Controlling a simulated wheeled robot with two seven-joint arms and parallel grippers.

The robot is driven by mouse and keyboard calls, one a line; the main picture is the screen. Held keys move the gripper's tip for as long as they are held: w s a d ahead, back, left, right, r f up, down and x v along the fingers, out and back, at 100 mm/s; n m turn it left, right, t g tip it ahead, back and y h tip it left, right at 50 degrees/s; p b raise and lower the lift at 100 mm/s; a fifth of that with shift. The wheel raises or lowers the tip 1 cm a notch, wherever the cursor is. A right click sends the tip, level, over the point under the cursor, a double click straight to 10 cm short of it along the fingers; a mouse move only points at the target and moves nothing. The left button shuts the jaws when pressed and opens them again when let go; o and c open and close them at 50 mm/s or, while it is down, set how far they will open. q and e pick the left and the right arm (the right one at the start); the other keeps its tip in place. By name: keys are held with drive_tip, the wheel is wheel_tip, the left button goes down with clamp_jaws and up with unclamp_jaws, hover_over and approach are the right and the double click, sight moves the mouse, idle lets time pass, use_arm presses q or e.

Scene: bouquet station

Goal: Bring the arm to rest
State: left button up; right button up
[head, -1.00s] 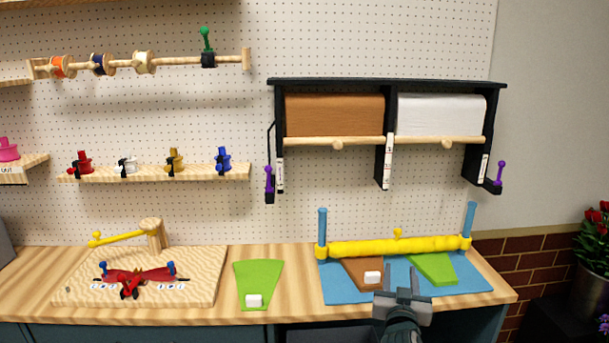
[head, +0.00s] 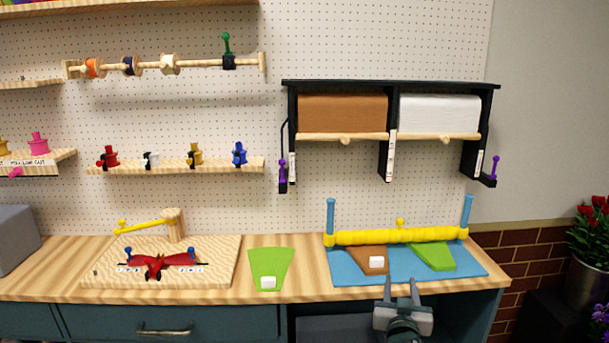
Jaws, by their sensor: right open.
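My right gripper (head: 402,292) is at the bottom of the head view, in front of the counter's front edge. Its two fingers point up and away, apart, with nothing between them. Beyond it lies a blue mat (head: 350,275) with a brown piece (head: 361,256) and a green piece (head: 434,258) on it. The gripper looks clear of both pieces. My left gripper is not in view.
A yellow roller bar (head: 365,237) between blue posts spans the mat's back. A green sheet (head: 270,262) with a white block lies left. A wooden board (head: 105,271) holds a red bow-like piece (head: 157,266). Flowers (head: 590,235) stand right. Dark drawers (head: 165,320) are below the counter.

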drive_tip(key=s+a+f+n+g+y, duration=0.1)
drive_tip(key=s+f+g, duration=0.15)
drive_tip(key=f, duration=1.05)
drive_tip(key=s+a+f+n+g+y, duration=0.2)
drive_tip(key=s+f, duration=0.2)
drive_tip(key=f, duration=0.9)
drive_tip(key=s+f+n+g, duration=0.1)
drive_tip(key=s+f+g, duration=0.1)
drive_tip(key=s+f, duration=0.75)
drive_tip(key=s+f+g, duration=0.2)
drive_tip(key=s+f, duration=0.4)
drive_tip(key=f, duration=0.6)
drive_tip(key=s+f+g+y, duration=0.1)
drive_tip(key=s+f+g, duration=0.1)
drive_tip(key=s+f, duration=0.7)
drive_tip(key=s+f+g, duration=0.2)
drive_tip(key=s+f, duration=0.4)
drive_tip(key=s, duration=0.7)
drive_tip(key=s+d+f+g, duration=0.1)
drive_tip(key=s+f, duration=0.1)
drive_tip(key=s, duration=0.7)
drive_tip(key=s+d+f+g, duration=0.1)
drive_tip(key=s+f, duration=0.1)
drive_tip(key=s, duration=0.7)
drive_tip(key=s+d+f+n+g, duration=0.1)
drive_tip(key=s+f, duration=0.1)
drive_tip(key=s, duration=0.7)
drive_tip(key=shift+d+f, duration=0.25)
drive_tip(key=shift+d, duration=0.15)
